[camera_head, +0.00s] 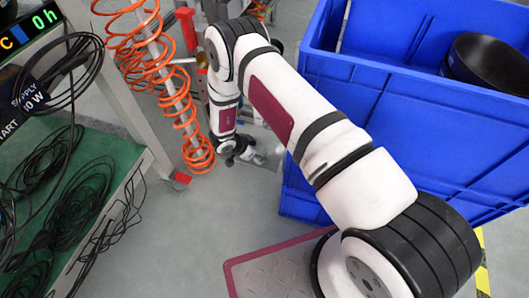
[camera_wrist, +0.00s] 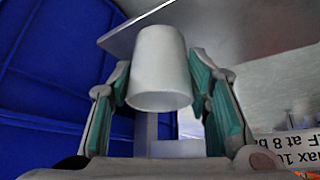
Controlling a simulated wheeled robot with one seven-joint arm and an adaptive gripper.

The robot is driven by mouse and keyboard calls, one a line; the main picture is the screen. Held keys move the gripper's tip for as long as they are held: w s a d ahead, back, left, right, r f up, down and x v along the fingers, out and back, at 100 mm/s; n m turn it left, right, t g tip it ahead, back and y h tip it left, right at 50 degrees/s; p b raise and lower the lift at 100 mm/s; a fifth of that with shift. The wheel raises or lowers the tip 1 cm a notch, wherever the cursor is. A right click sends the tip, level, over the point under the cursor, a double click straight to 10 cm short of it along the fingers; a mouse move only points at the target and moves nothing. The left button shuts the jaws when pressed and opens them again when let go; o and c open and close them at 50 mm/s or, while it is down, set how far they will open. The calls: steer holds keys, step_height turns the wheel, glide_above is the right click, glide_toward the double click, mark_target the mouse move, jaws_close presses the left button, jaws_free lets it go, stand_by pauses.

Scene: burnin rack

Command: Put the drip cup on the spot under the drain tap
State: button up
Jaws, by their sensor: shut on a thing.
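My gripper (camera_wrist: 160,85) is shut on the white drip cup (camera_wrist: 160,65), with a teal-padded finger on each side of it. The cup fills the middle of the wrist view. In the head view my gripper (camera_head: 238,152) is low, beside the blue crate, and the cup cannot be made out there. I cannot pick out the drain tap or the spot under it for certain. A small brass-coloured fitting (camera_head: 202,61) shows near the upper arm, partly hidden.
A large blue crate (camera_head: 370,125) stands right of my gripper, with a black bowl (camera_head: 487,63) in it. Orange coiled hose (camera_head: 185,110) hangs at the left. A green bench (camera_head: 115,150) bears black cables. A grey flat panel (camera_wrist: 240,25) is behind the cup. Grey floor (camera_head: 205,215) lies open.

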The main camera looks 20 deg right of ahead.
mark_target(264, 151)
steer(key=d, duration=0.1)
steer(key=w+d+b, duration=0.1)
steer(key=d, duration=0.2)
steer(key=shift+w+f, duration=0.1)
steer(key=shift+w, duration=0.15)
steer(key=shift+s+a+f+b, duration=0.1)
steer(key=shift+a+f+b, duration=0.25)
steer(key=shift+f+b, duration=0.25)
steer(key=shift+f, duration=0.2)
steer(key=o, duration=1.2)
steer(key=shift+c, duration=0.2)
steer(key=p+v, duration=0.5)
steer(key=v, duration=0.7)
steer(key=shift+r, duration=0.2)
